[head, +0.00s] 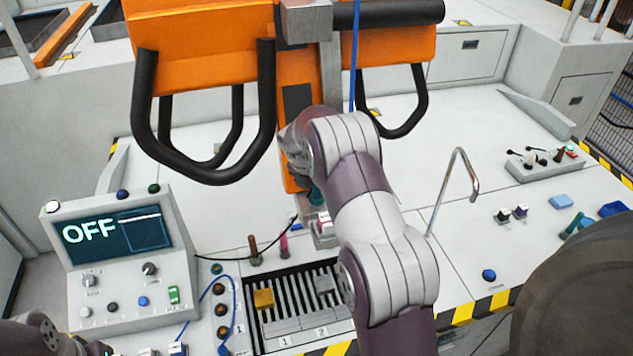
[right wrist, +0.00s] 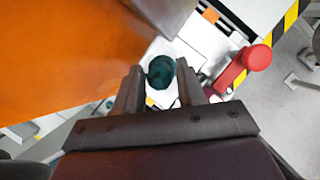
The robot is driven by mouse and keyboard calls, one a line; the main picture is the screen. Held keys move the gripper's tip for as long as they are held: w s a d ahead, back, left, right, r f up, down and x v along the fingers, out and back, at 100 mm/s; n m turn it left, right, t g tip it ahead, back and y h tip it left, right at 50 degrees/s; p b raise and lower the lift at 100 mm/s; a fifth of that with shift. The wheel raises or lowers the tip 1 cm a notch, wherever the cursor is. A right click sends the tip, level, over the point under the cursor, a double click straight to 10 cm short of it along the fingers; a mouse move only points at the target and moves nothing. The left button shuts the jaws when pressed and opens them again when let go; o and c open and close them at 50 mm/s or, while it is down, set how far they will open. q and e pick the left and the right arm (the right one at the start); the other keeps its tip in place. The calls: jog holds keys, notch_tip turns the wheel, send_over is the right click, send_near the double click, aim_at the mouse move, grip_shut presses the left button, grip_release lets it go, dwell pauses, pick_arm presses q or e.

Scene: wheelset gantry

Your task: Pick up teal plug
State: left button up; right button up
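The teal plug (right wrist: 161,72) shows in the right wrist view as a dark teal rounded end between the fingertips of my right gripper (right wrist: 161,78). The two fingers stand apart on either side of it, with a narrow gap visible, so the gripper looks open. In the head view a bit of the teal plug (head: 317,196) shows upright beside my right arm, which hides most of the gripper. My left gripper is out of frame.
An orange machine with black handles (head: 205,45) hangs close above. A slotted tray (head: 300,290) and an OFF display (head: 118,232) stand in front. A curved metal rod (head: 455,180) rises to the right.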

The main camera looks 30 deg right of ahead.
jog(key=shift+w+d+f, duration=0.2)
jog(key=shift+d+f, duration=0.1)
jog(key=shift+f, duration=0.2)
jog(key=shift+a, duration=0.1)
grip_shut()
jog(key=shift+r, duration=0.1)
jog(key=shift+r+b, duration=0.35)
jog(key=r+b, duration=0.1)
jog(key=r, duration=0.1)
jog(key=s+r+b, duration=0.1)
jog(key=shift+s+r, duration=0.1)
jog(key=shift+r, duration=0.25)
jog(key=s+d+r+b, duration=0.3)
jog(key=s+r, duration=0.3)
jog(key=s, duration=0.4)
jog(key=shift+r, duration=0.3)
